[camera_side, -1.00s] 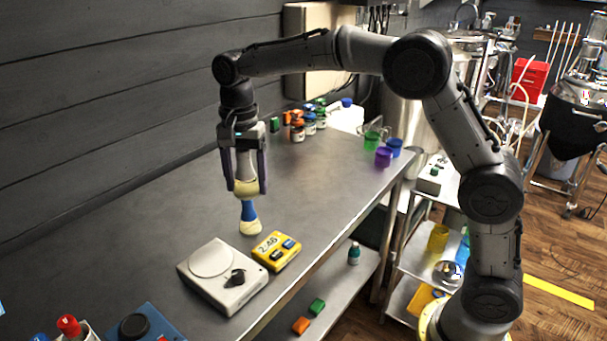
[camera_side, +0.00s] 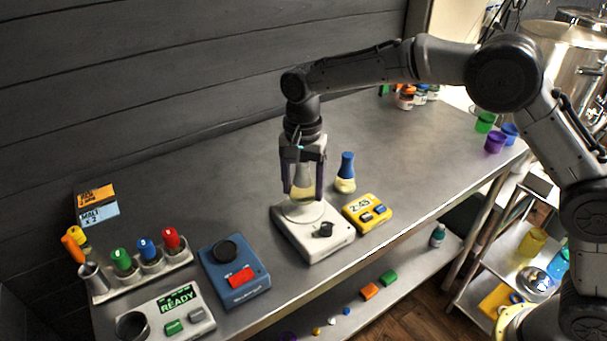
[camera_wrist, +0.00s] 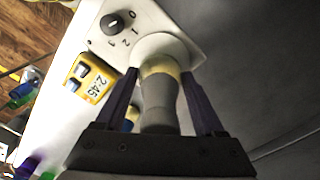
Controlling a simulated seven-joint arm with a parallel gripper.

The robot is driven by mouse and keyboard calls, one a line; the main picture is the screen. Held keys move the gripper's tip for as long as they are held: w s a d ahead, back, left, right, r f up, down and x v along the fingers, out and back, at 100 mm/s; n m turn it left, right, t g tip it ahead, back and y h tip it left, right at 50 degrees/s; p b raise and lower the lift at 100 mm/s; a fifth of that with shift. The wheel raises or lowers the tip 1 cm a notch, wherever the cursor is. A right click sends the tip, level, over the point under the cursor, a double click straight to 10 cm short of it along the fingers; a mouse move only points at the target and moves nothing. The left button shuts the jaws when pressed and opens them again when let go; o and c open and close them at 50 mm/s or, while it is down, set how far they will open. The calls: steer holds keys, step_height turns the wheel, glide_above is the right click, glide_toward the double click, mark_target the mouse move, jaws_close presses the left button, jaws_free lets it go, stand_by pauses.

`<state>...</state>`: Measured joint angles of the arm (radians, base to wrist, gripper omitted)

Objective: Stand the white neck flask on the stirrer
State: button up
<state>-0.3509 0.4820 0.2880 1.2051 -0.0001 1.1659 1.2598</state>
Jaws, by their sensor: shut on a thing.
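The white neck flask (camera_side: 303,188) holds pale yellow liquid and is upright between the fingers of my gripper (camera_side: 303,190). My gripper points down and is shut on its neck. The stirrer (camera_side: 325,243) is a white box with a round plate and a dark knob. The flask is over the round plate; I cannot tell whether its base touches it.
A blue-necked flask (camera_side: 346,172) stands close to the right, behind a yellow timer (camera_side: 360,211). A blue device (camera_side: 232,280) with a red switch is left of the stirrer. A rack of coloured bottles (camera_side: 150,268) is further left. The table (camera_side: 220,190) behind is clear.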

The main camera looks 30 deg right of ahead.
steer(key=shift+f, duration=0.75)
steer(key=shift+f, duration=0.65)
stand_by(0.9)
steer(key=o, duration=1.3)
steer(key=shift+r, duration=0.1)
steer(key=shift+r, duration=5.45)
